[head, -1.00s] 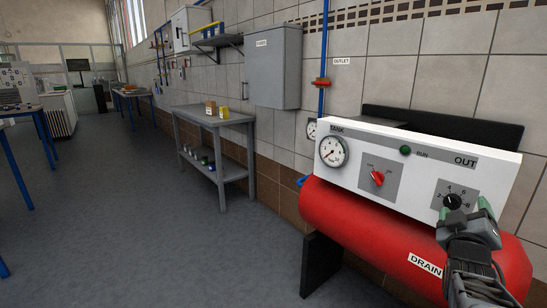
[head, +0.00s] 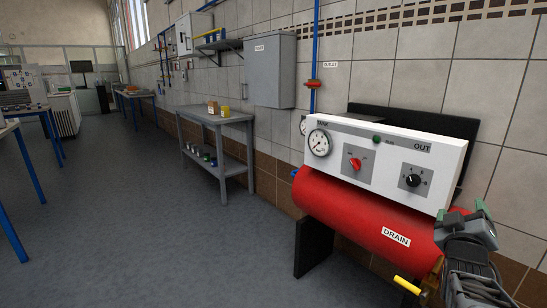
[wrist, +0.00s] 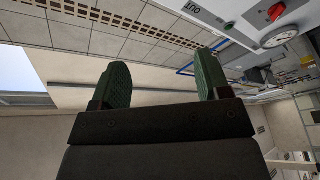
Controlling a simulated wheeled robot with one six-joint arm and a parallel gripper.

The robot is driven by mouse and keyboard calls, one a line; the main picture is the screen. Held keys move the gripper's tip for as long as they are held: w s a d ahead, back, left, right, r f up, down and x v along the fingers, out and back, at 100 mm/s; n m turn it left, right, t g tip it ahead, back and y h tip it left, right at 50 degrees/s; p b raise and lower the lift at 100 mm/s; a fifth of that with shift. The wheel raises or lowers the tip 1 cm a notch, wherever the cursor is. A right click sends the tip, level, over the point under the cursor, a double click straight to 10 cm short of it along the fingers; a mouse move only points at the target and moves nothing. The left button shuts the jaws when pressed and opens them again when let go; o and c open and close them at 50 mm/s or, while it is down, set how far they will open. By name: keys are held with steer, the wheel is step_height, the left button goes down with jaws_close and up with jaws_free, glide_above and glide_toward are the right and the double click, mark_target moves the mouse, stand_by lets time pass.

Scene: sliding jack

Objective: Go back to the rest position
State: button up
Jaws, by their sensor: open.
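My gripper (head: 467,213) is at the lower right of the head view, in front of the right end of the red tank (head: 345,213). It is open and nothing is between its green fingers. The wrist view shows both finger pads (wrist: 160,85) spread apart, with wall and ceiling behind. The white control panel (head: 340,172) on the tank carries a gauge (head: 319,142), a red knob (head: 355,164), a green lamp (head: 377,139) and a black OUT dial (head: 412,181). The dial is clear of my fingers.
A yellow handle (head: 407,285) sticks out below the tank near my arm. A grey bench (head: 215,117) stands against the tiled wall further left. A grey cabinet (head: 272,70) hangs above it. The floor (head: 150,220) at the left is open.

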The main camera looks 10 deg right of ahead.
steer(key=w+a+r+g+y+p, duration=0.2)
steer(key=w+a+y+p, duration=0.15)
steer(key=a+p, duration=0.4)
steer(key=w+a+r+g+y+p, duration=0.2)
steer(key=a+y+p, duration=0.3)
steer(key=a+p, duration=0.3)
steer(key=s+a+r+g+y+p, duration=0.1)
steer(key=s+a+g+y+p, duration=0.1)
steer(key=s+a+g+p, duration=0.2)
steer(key=s+a+r+g+y+p, duration=0.1)
steer(key=s+a+g+y+p, duration=0.2)
steer(key=a, duration=0.8)
steer(key=s+p, duration=0.2)
steer(key=s, duration=0.1)
steer(key=shift+s+a+g, duration=0.3)
steer(key=shift+s+g, duration=0.1)
steer(key=shift+r, duration=0.15)
